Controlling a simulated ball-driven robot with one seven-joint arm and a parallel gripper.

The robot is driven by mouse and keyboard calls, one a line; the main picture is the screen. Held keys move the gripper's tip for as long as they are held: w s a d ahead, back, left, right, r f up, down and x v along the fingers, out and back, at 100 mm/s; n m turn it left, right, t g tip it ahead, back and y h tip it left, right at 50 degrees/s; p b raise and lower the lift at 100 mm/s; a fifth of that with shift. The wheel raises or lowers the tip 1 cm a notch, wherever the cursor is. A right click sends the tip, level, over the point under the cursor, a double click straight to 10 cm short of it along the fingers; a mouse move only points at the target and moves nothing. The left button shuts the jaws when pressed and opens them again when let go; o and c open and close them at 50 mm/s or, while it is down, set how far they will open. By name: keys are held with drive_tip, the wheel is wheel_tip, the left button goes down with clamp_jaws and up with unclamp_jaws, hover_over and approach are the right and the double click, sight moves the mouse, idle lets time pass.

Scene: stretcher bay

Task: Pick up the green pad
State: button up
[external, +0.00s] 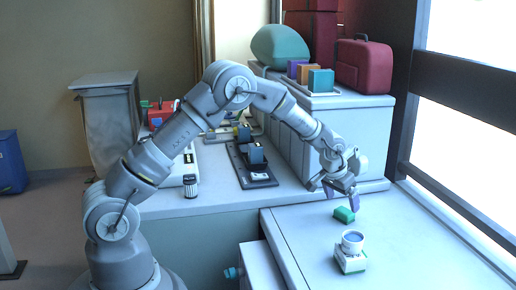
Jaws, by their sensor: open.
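The green pad (344,214) is a small green block lying on the white surface at the right. My gripper (341,196) is just above it, pointing down, with its fingers apart. The far finger looks purplish. The fingers appear to be above the pad or close beside it; I cannot tell whether they touch it. Nothing shows between the fingers.
A white cup (352,242) stands on a small white and green box (350,262) in front of the pad. A white cabinet (345,133) rises behind it. The right part of the white counter (420,250) is bare, beside the dark window frame.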

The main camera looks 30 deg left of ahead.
sight(344, 211)
drive_tip(key=b+x, duration=0.2)
drive_tip(key=x, duration=0.3)
drive_tip(key=shift+f, duration=0.4)
drive_tip(key=shift+r, duration=0.15)
drive_tip(key=c, duration=1)
